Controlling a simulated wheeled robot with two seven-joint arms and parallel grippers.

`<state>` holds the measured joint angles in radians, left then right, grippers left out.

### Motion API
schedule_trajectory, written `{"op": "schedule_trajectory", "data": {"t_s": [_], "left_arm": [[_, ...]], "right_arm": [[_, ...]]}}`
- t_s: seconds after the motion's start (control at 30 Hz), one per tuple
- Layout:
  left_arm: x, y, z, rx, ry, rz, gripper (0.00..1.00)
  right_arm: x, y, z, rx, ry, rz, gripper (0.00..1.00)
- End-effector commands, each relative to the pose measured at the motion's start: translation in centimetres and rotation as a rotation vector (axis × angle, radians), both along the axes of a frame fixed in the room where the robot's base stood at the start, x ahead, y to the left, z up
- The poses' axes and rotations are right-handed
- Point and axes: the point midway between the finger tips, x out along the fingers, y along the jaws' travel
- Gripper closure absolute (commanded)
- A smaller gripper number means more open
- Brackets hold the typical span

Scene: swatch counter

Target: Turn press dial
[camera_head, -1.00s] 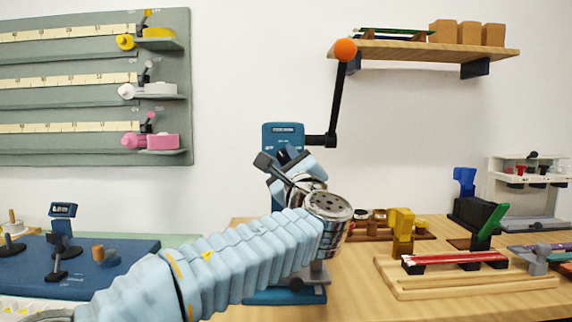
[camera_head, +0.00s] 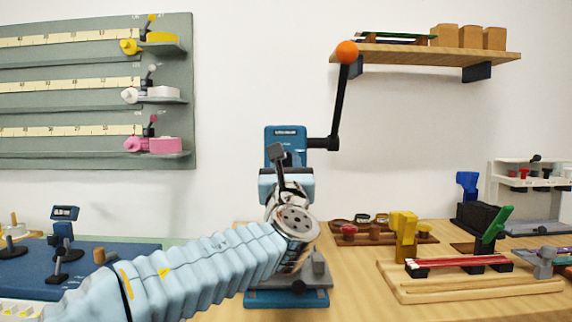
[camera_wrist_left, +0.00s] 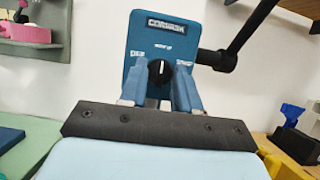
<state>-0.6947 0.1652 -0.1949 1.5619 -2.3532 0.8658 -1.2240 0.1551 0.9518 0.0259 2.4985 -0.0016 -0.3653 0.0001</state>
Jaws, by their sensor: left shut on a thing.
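The blue press (camera_head: 285,133) stands on the wooden counter, with a black crank arm and an orange ball handle (camera_head: 347,51) raised at its right. In the left wrist view its front panel (camera_wrist_left: 172,28) carries a round black dial (camera_wrist_left: 158,70) with a white pointer mark that looks about upright. My left gripper (camera_wrist_left: 160,88) is shut on the dial, with one blue finger on each side of it. In the head view my left wrist hides the fingers and the dial. My right gripper is in neither view.
A wooden shelf (camera_head: 430,54) with boxes hangs at upper right. A wooden jig with a red strip (camera_head: 458,261) and a yellow block (camera_head: 403,225) stand right of the press. A grey rack (camera_head: 100,60) is on the left wall. A blue mat (camera_head: 120,258) lies at lower left.

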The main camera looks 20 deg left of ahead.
Motion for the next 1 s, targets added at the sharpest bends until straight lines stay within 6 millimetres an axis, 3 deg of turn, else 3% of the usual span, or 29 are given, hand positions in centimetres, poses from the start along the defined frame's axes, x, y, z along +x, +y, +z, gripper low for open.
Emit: {"op": "schedule_trajectory", "data": {"t_s": [0.47,0.5,0.63,1.0], "left_arm": [[0.02,-0.02,-0.03,0.013,0.005,-0.001,0.99],[0.01,-0.01,-0.03,0.013,0.005,-0.001,0.65],[0.01,-0.01,-0.02,0.014,0.004,-0.001,0.45],[-0.52,-0.15,-0.28,0.012,0.003,-0.001,0.45]], "right_arm": [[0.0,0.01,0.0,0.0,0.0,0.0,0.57],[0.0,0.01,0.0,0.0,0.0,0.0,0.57],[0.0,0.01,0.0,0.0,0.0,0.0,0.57],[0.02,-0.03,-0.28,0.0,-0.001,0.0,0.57]]}}
